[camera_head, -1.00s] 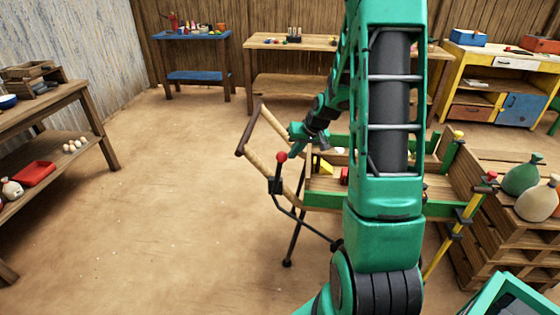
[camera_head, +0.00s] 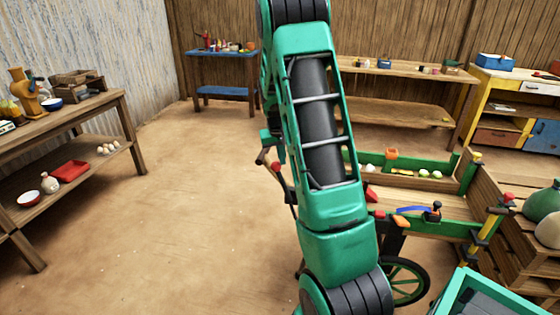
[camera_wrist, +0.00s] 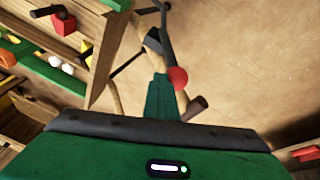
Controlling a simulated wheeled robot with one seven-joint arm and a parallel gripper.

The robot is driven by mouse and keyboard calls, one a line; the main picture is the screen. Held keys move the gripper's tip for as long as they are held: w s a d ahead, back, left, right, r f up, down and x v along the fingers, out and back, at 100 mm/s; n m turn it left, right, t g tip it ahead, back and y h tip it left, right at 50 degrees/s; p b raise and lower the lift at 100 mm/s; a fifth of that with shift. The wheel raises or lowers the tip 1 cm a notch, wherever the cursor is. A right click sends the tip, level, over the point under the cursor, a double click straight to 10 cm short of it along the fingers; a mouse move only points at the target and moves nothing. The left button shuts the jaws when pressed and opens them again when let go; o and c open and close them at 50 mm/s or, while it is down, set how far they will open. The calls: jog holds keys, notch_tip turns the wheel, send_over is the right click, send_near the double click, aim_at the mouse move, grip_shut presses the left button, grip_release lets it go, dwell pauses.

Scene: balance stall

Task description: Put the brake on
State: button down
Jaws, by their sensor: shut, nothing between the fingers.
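The brake looks to be a dark lever with a red ball knob (camera_head: 276,167), beside the handle end of a wooden cart with green rails (camera_head: 440,228). In the wrist view the red knob (camera_wrist: 177,77) sits just right of my fingertips; I cannot tell if they touch. The dark lever runs up behind it. My gripper (camera_wrist: 160,80) is shut and empty, near the cart's handles (camera_wrist: 196,104). In the head view my arm hides most of the gripper and part of the lever.
The cart holds several small items, with an orange block (camera_head: 391,153) at its back. A spoked wheel (camera_head: 408,280) stands below. Stacked crates (camera_head: 500,250) are close on the right. A wooden shelf table (camera_head: 75,120) is on the left. The floor between is clear.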

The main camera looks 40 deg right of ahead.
jog(key=shift+w+a, duration=0.35)
jog(key=shift+w, duration=0.2)
jog(key=shift+s+d+r, duration=0.25)
jog(key=shift+d, duration=0.05)
jog(key=s+a+r, duration=0.1)
jog(key=s+r, duration=0.2)
jog(key=r, duration=0.8)
jog(key=shift+s, duration=0.2)
